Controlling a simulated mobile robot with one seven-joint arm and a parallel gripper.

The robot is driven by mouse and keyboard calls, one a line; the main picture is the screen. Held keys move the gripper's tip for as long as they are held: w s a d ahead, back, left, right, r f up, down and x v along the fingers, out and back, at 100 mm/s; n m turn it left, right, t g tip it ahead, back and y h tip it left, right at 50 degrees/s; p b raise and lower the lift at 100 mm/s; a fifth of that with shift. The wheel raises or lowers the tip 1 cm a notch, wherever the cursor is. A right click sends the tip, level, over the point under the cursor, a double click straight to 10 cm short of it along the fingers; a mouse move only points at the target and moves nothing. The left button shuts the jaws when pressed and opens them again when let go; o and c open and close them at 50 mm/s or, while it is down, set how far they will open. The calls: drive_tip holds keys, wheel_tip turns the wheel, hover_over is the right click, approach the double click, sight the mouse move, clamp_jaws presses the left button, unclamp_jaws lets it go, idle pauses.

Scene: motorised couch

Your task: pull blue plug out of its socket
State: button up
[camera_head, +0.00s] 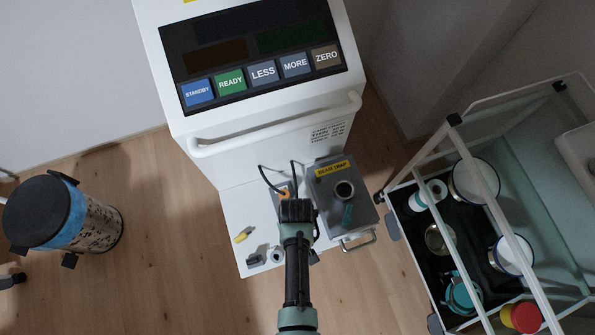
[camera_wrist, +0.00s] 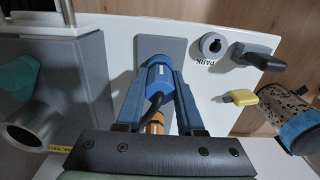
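In the wrist view the blue plug (camera_wrist: 158,78) stands at the grey socket plate (camera_wrist: 178,48) on the white panel, with a dark cable running back from it. The fingers of my gripper (camera_wrist: 160,84) lie on both sides of the plug and appear to touch it, with no clear gap. The plug looks seated at the plate; its front end and the socket opening are hidden. In the head view my gripper (camera_head: 296,208) is over the white ledge, hiding the blue plug.
An orange connector (camera_wrist: 155,124) lies close by on a cable. A grey box (camera_head: 342,195) with a round port stands beside my gripper. The PARK socket (camera_wrist: 212,45), a black piece (camera_wrist: 258,58) and a yellow piece (camera_wrist: 241,96) are near. A trolley (camera_head: 420,240) stands right.

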clamp_jaws()
idle(0.8)
drive_tip(key=shift+r, duration=0.1)
drive_tip(key=shift+r+p, duration=2.9)
drive_tip(key=shift+p, duration=0.15)
